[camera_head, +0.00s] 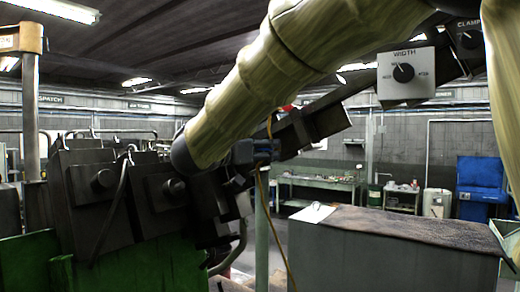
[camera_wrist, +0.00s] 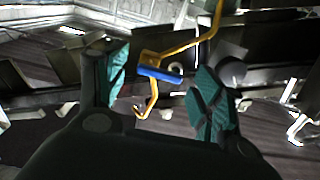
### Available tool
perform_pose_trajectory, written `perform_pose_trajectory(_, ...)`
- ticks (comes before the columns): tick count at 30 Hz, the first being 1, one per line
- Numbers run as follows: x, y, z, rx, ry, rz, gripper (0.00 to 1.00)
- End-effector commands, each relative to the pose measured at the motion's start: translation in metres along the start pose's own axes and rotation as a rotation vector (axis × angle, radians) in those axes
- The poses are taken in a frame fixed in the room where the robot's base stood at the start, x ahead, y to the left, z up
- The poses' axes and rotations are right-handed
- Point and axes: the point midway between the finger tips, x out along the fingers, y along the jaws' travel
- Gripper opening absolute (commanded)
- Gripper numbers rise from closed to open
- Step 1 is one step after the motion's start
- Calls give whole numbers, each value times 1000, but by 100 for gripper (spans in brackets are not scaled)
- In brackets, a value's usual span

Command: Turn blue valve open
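The blue valve handle (camera_wrist: 160,74) shows in the wrist view as a short bar on a thin yellow pipe (camera_wrist: 180,48). My gripper (camera_wrist: 163,82) is open, with one teal-padded finger on each side of the handle. Gaps show between the handle and both pads; how far beyond the fingertips the handle lies is hard to judge.
A dark and green machine (camera_head: 110,200) fills the left of the head view. A grey cabinet (camera_head: 400,250) with a paper on top stands at right front. A width dial box (camera_head: 405,76) shows behind my arm. A green workbench (camera_head: 315,183) stands farther back.

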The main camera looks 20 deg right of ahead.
Motion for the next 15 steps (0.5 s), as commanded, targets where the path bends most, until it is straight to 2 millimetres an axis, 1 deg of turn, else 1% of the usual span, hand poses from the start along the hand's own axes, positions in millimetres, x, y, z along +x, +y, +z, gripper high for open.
perform_pose_trajectory(1, 0, 0, 0, 0, 0, 0, 61)
perform_pose_trajectory(5, 0, 0, 0, 0, 0, 0, 37)
perform_pose_trajectory(6, 0, 0, 0, 0, 0, 0, 30)
perform_pose_trajectory(8, 0, 0, 0, 0, 0, 0, 19)
perform_pose_trajectory(9, 0, 0, 0, 0, 0, 0, 11)
perform_pose_trajectory(11, 0, 0, 0, 0, 0, -1, 1)
perform_pose_trajectory(15, -1, -1, -1, 1, 1, -2, 1)
